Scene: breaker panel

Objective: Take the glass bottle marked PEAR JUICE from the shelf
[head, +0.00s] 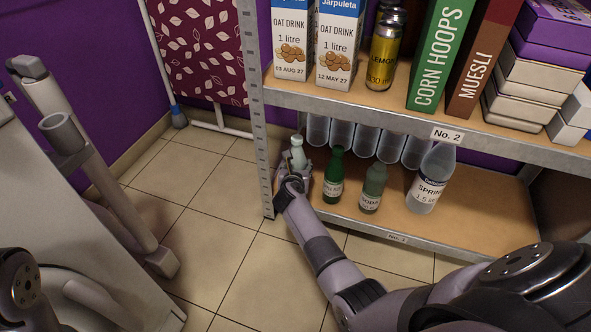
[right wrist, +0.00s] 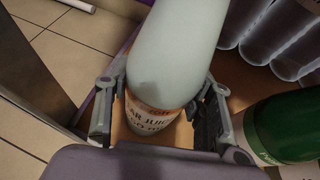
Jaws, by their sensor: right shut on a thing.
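The pale glass bottle (head: 298,150) is at the left end of the lower shelf, beside the upright post. In the right wrist view the bottle (right wrist: 178,50) fills the middle, and its label shows part of the words "AR JUICE". My right gripper (head: 295,178) is shut on this bottle, with one finger on each side of it. The gripper (right wrist: 155,112) also shows in the right wrist view. The bottle looks upright; whether its base touches the shelf is hidden. My left gripper is out of view.
A dark green bottle (head: 334,177) stands close to the right of the gripper, then a grey-green bottle (head: 373,188) and a large clear bottle (head: 431,180). Several clear cylinders (head: 367,138) are behind. The upper shelf (head: 400,112) overhangs. Tiled floor (head: 215,195) is free at left.

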